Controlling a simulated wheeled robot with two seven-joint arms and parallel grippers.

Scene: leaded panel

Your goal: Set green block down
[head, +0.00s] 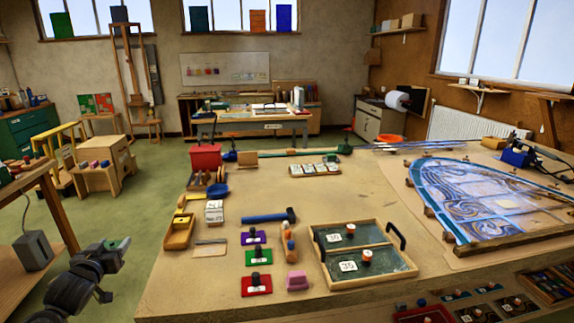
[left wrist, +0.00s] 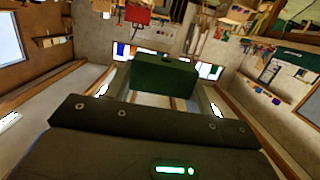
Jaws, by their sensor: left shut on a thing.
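My left gripper (head: 112,256) is shut on a green block (head: 118,244), left of the workbench and out over the floor. In the left wrist view the green block (left wrist: 165,76) sits between the dark fingers, with its lower part hidden by them. The workbench (head: 330,195) lies to the right of the gripper, with a gap between them. My right gripper is in neither view.
Near the bench's front left are purple (head: 253,238), green (head: 259,257) and red (head: 256,284) plates with black knobs, a pink block (head: 297,281) and a blue hammer (head: 268,216). A handled tray (head: 325,262) and leaded panel (head: 490,200) lie rightward. Bare wood shows at the front left.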

